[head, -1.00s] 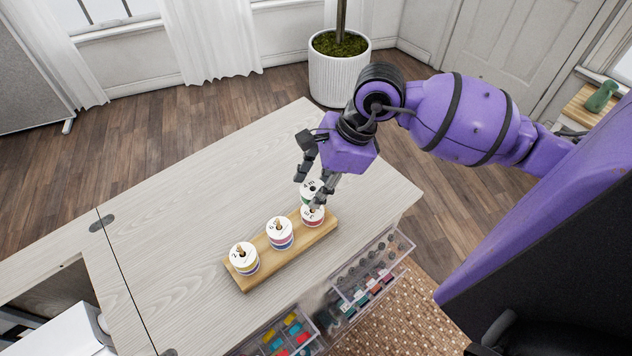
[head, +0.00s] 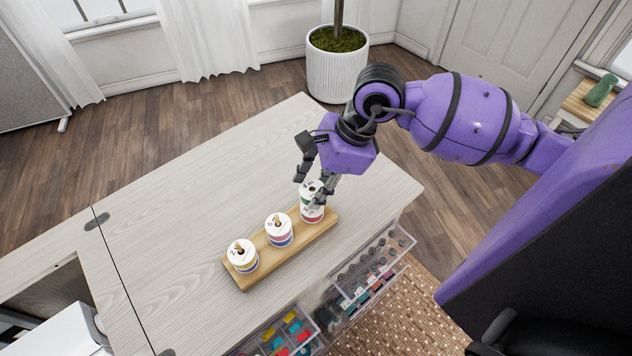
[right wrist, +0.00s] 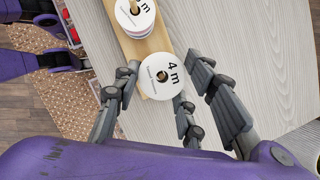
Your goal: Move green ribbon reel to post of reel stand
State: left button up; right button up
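The green ribbon reel (head: 308,199) has a white top and sits above a red-banded reel (head: 312,219) at the right end of the wooden reel stand (head: 263,271). Its white top marked "4 m" shows in the right wrist view (right wrist: 163,77). Its center hole is dark, and whether a post fills it I cannot tell. My right gripper (head: 312,181) is over that end of the stand, pointing down. Its fingers are spread apart around the reel, with gaps to its top in the right wrist view. My left gripper is not in view.
Two more reels, a middle one (head: 279,231) and a left one (head: 242,257), stand on the stand, with post tips through them. The pale tabletop (head: 200,195) is clear left of it. Open clear drawers (head: 372,265) with sewing supplies lie below the near edge.

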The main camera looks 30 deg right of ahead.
jog(key=o, duration=0.5)
jog(key=shift+r, duration=0.1)
jog(key=v, duration=1.2)
